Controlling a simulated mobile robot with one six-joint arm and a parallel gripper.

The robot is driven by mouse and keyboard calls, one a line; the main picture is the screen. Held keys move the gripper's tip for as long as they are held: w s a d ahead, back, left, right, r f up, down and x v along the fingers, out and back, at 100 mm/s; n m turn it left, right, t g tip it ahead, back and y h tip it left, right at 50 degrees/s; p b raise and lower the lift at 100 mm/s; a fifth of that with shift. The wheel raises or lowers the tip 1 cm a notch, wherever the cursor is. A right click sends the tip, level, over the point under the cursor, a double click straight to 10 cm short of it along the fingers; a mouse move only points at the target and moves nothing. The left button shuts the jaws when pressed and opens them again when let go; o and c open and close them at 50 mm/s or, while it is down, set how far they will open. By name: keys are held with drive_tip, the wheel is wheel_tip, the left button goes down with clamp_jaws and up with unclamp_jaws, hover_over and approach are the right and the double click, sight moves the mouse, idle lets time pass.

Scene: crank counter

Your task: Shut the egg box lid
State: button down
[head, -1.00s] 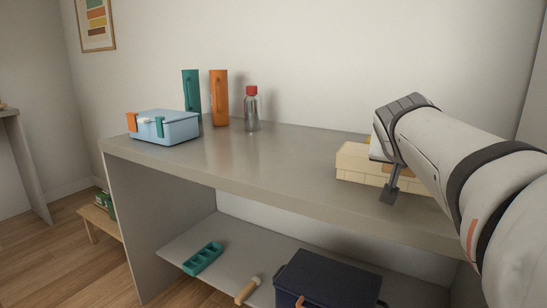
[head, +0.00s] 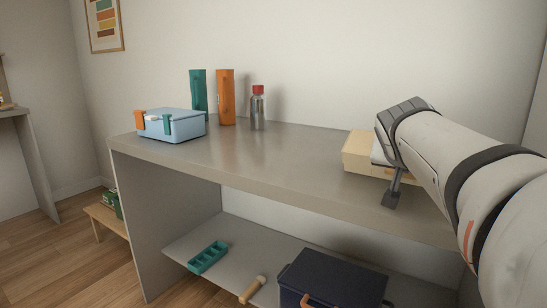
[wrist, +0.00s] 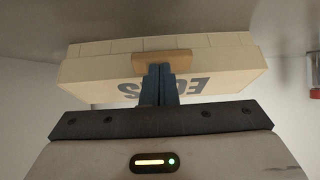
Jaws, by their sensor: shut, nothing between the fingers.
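The cream egg box (head: 362,152) sits at the right of the counter in the head view, partly hidden behind my arm. Its smooth lid lies over the front of the box in that view. In the wrist view the egg box (wrist: 100,72) appears upside down, with dark EGGS lettering, a segmented body edge and a tan tab (wrist: 178,62). The lid looks down on the body; I cannot tell whether it is fully closed. My gripper (wrist: 158,72) is shut and empty, its fingertips at the tab, seemingly touching.
A light blue clasped box (head: 172,126), a teal holder (head: 198,92), an orange holder (head: 226,98) and a red-capped bottle (head: 257,110) stand at the left. The counter (head: 265,160) is clear between. A navy box (head: 330,280) and a teal tray (head: 208,257) lie on the lower shelf.

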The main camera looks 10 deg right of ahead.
wheel_tip(320, 180, up, 11)
drive_tip(key=p, duration=0.6)
drive_tip(key=s+a+n+g+y+p, duration=0.3)
drive_tip(key=s+a+p, duration=0.4)
drive_tip(key=p, duration=0.8)
drive_tip(key=s+a+n+g+y+p, duration=0.3)
drive_tip(key=s+a+p, duration=0.5)
drive_tip(key=a+p, duration=0.5)
drive_tip(key=shift+s+f+n+g+y+p, duration=0.25)
drive_tip(key=shift+n+y+p, duration=0.45)
drive_tip(key=shift+p, duration=1)
drive_tip(key=shift+r, duration=0.1)
